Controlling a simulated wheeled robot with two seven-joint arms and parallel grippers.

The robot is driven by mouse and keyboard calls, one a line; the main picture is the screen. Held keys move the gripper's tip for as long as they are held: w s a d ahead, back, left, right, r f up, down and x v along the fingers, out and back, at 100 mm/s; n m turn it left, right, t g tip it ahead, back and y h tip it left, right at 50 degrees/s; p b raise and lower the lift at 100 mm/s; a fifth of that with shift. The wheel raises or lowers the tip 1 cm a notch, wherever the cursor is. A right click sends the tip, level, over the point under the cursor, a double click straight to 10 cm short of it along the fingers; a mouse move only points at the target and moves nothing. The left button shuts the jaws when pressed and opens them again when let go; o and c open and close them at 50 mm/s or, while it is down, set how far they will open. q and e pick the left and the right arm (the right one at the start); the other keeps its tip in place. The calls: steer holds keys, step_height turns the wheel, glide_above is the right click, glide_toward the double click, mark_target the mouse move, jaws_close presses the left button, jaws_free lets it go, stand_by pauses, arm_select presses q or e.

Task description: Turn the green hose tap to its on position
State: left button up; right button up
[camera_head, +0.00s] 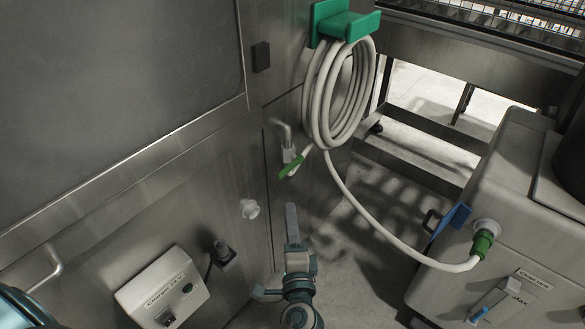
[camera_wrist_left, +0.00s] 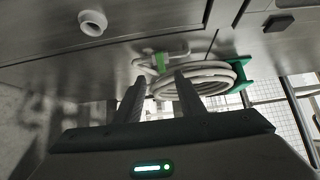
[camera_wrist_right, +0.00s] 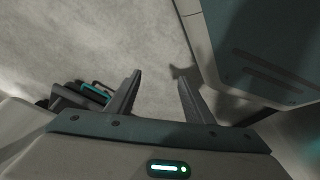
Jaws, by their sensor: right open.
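The green tap handle (camera_head: 291,167) sits on a pale tap body on the steel wall panel, below a bent metal pipe, and slants down to the left. In the left wrist view the green handle (camera_wrist_left: 160,62) shows ahead, just beyond and between the fingertips. My left gripper (camera_head: 291,206) is below the tap in the head view, apart from it. Its fingers look edge-on there, but the left wrist view shows the left gripper (camera_wrist_left: 160,80) open and empty. My right gripper (camera_wrist_right: 160,78) is open and empty over bare floor.
A coiled pale hose (camera_head: 325,105) hangs on a green holder (camera_head: 345,24) right of the tap and runs to a green connector (camera_head: 482,243) on a grey machine (camera_head: 440,282). A round white fitting (camera_head: 249,208) and a charger box (camera_head: 163,288) are on the wall to the left.

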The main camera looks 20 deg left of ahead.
mark_target(285, 174)
arm_select(q)
steer(key=shift+s, duration=0.1)
steer(key=p+x, duration=0.3)
steer(key=x, duration=1.4)
steer(key=shift+w+a, duration=0.15)
steer(key=shift+w, duration=0.1)
arm_select(e)
steer(key=shift+w+a+f+t, duration=0.25)
steer(key=shift+a+t, duration=0.15)
steer(key=shift+a, duration=0.05)
steer(key=shift+w+a+f+t, duration=0.25)
steer(key=shift+a+t, duration=0.15)
arm_select(q)
steer(key=shift+f, duration=0.1)
jaws_close()
